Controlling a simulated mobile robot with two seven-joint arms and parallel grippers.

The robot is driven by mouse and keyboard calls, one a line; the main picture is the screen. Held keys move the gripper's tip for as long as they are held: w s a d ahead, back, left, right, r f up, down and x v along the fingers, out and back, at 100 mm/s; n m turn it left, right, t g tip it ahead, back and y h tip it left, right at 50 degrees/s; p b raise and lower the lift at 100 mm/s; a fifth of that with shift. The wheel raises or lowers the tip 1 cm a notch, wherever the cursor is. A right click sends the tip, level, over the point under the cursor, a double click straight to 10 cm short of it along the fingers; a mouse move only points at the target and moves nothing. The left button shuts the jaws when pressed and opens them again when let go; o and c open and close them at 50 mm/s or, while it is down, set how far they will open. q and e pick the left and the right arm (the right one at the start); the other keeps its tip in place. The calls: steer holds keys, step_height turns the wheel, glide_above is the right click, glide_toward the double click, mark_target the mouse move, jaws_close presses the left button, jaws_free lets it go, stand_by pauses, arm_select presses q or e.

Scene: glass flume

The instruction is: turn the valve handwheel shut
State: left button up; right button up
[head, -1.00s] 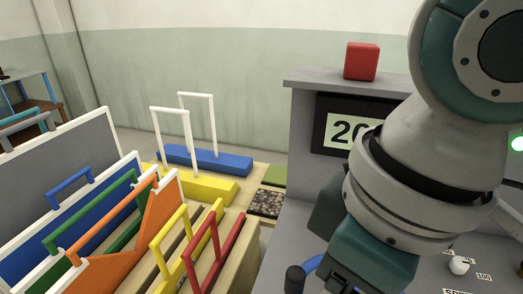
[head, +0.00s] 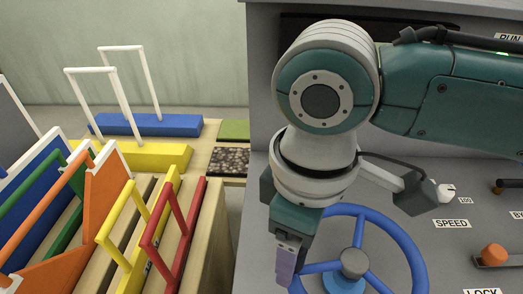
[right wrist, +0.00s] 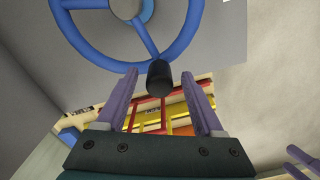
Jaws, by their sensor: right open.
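The valve handwheel (head: 413,262) is a blue ring with spokes and a grey hub, on the grey panel at the lower right of the head view. The near part of the wheel is cut off there. It also shows at the top of the right wrist view (right wrist: 181,45). Its black knob (right wrist: 159,78) appears between my right fingertips in that view; I see no clear contact. My right gripper (head: 287,265) is open at the wheel's left rim and hides the knob in the head view. Purple fingers, apparently my left gripper's (right wrist: 304,160), show at the right wrist view's lower right edge.
An orange knob (head: 494,254) and a white SPEED knob (head: 445,192) sit on the panel to the right. Left of the panel stands a wooden rack with coloured gates, including a red handle (head: 185,236) and a yellow handle (head: 124,229) close to the panel edge.

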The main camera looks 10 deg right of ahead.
steer(key=shift+f, duration=0.15)
jaws_close()
stand_by(0.5)
stand_by(0.9)
